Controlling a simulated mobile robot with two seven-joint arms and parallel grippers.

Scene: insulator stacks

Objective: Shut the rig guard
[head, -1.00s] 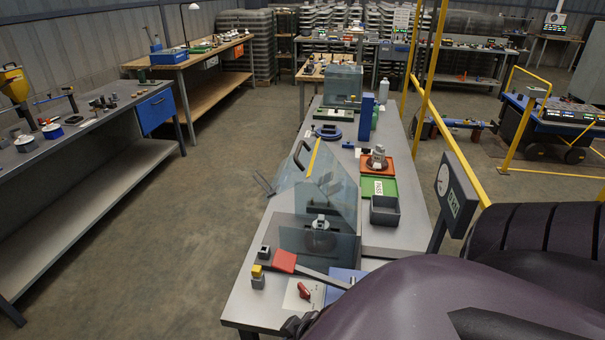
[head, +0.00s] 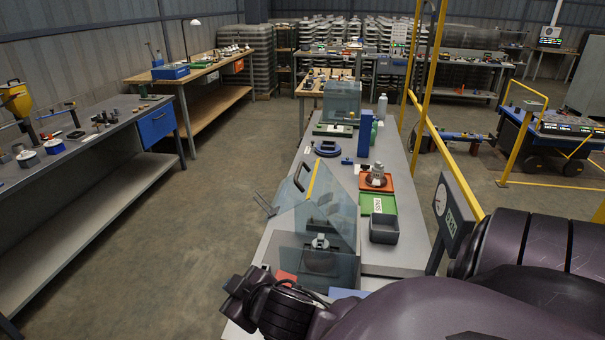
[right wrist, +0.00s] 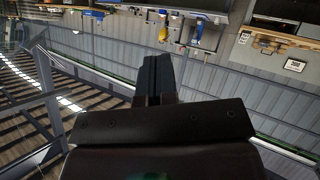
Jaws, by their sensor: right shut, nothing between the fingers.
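The rig guard (head: 335,215) is a clear, bluish panelled cover on the near end of the long grey bench. It has a dark curved handle (head: 302,172) and a yellow strip along its upper panel, which is tilted. Behind its clear front panel stands a grey insulator piece (head: 319,250). My right gripper (head: 236,292) is at the near left corner of the bench, in front of and below the guard, apart from the handle. In the right wrist view its fingers (right wrist: 156,75) are together and empty. My left gripper is not in view.
My right arm hides most of the bench's near end, including most of a red-handled part (head: 285,275). A gauge post (head: 452,212) stands right. The floor left is clear.

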